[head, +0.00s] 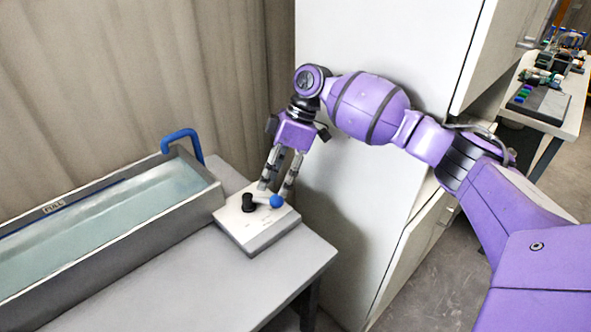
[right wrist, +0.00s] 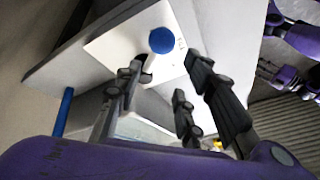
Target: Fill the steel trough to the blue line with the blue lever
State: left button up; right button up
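The steel trough (head: 135,237) stands at the left of the head view with pale water (head: 110,216) in it. A blue line runs along its far inner wall by a FULL label (head: 53,207); the water surface looks below that line. The blue lever (head: 277,202) has a round blue knob and sits on a white control box (head: 256,236); the knob also shows in the right wrist view (right wrist: 162,40). My right gripper (head: 275,188) is open, its fingertips close above the box by the lever; contact is unclear. My left gripper (right wrist: 268,74) seems to show at the right wrist view's edge.
A blue pipe (head: 183,136) curves over the trough's far end. The grey table (head: 225,285) ends just right of the box. A white cabinet (head: 372,45) stands close behind my right arm. Another table with small items (head: 540,103) is at the far right.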

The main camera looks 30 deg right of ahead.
notch_tip(320, 180, up, 4)
jog(key=shift+r, duration=0.2)
dwell(0.4)
